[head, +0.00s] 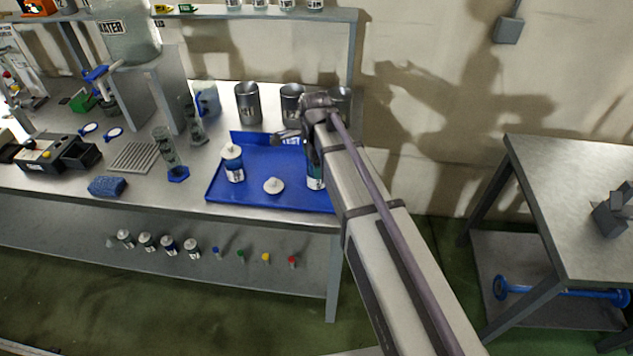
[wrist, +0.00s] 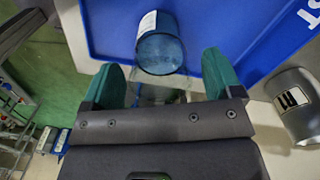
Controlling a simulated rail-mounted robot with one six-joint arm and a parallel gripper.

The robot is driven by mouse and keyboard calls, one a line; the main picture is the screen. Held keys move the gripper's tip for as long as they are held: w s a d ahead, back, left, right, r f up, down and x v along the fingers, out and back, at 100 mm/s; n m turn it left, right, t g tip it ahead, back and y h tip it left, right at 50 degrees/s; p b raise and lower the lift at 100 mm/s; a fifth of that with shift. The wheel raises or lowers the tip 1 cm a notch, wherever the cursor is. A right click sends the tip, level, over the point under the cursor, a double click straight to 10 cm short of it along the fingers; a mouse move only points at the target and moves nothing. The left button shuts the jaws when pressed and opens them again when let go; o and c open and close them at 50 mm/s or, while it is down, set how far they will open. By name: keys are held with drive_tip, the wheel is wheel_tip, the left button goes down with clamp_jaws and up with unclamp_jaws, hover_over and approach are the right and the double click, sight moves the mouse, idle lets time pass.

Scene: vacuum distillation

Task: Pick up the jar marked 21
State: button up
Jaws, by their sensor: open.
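In the wrist view, a jar (wrist: 160,50) with blue contents and a white label lies between and just beyond the fingertips of my gripper (wrist: 163,68). My gripper is open and I see no contact. In the head view, a jar (head: 316,180) stands on the blue tray (head: 215,190), partly hidden by my arm; it appears to be the same one. Another white-capped jar (head: 233,165) stands at the tray's left. I cannot read the number 21 on either.
A white lid-like piece (head: 273,186) lies on the tray. Metal cups (head: 247,104) stand behind it; one labelled cup (wrist: 296,103) is right of my gripper in the wrist view. A glass cylinder (head: 168,150) and blue sponge (head: 108,187) stand left. A side table (head: 570,170) is at right.

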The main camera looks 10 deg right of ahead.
wheel_tip(320, 180, down, 3)
drive_tip(key=shift+b, duration=0.65)
drive_tip(key=shift+r, duration=0.25)
drive_tip(key=c, duration=1.1)
drive_tip(key=shift+r+p, duration=0.1)
drive_tip(key=shift+p, duration=0.25)
wheel_tip(320, 180, up, 10)
drive_tip(key=p, duration=0.9)
drive_tip(key=shift+p, duration=0.35)
